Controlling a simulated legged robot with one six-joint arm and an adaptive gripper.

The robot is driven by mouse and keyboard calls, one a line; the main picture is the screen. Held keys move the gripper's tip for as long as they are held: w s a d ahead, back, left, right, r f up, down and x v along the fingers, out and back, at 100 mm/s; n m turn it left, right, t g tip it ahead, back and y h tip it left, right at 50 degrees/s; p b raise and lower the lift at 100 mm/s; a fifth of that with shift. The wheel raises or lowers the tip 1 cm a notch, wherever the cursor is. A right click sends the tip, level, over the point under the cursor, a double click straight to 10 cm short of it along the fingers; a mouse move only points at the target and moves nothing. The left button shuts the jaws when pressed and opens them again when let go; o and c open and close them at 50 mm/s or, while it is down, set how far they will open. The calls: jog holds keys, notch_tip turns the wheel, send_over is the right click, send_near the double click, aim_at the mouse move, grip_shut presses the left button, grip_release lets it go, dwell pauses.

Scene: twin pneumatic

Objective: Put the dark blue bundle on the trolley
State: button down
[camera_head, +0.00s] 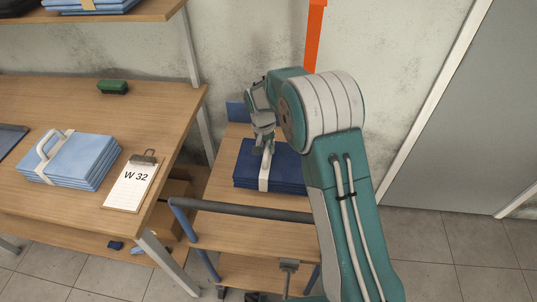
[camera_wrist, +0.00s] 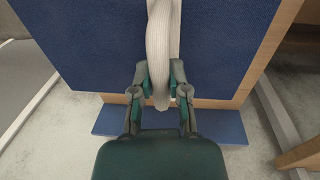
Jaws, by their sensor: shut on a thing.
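The dark blue bundle (camera_head: 281,167) is a folded stack with a pale strap and handle. In the head view it is over the top board of the trolley (camera_head: 222,187); I cannot tell whether it rests on it or hangs just above. My gripper (camera_head: 267,146) is shut on the bundle's handle from above. In the wrist view, the gripper (camera_wrist: 160,92) has its fingers on both sides of the whitish handle (camera_wrist: 162,50), with the dark blue cloth (camera_wrist: 90,45) below. My arm hides the bundle's right end in the head view.
A wooden table (camera_head: 60,105) at left holds a light blue bundle (camera_head: 75,160), a clipboard marked W 32 (camera_head: 132,185) and a green block (camera_head: 113,87). The trolley has a grey handle bar (camera_head: 240,211) at its near end. A wall stands behind, a grey door right.

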jog(key=shift+w+a+f, duration=0.45)
jog(key=shift+w+f, duration=0.25)
jog(key=shift+f, duration=0.15)
jog(key=shift+w+d+f, duration=0.2)
jog(key=shift+f, duration=0.05)
jog(key=f, duration=0.2)
jog(key=shift+d+f, duration=0.35)
jog(key=shift+f, duration=0.05)
jog(key=shift+a, duration=0.15)
jog(key=c, duration=0.6)
grip_release()
jog(key=shift+a+f, duration=0.1)
jog(key=shift+a, duration=0.1)
jog(key=shift+c, duration=0.2)
jog(key=shift+d, duration=0.2)
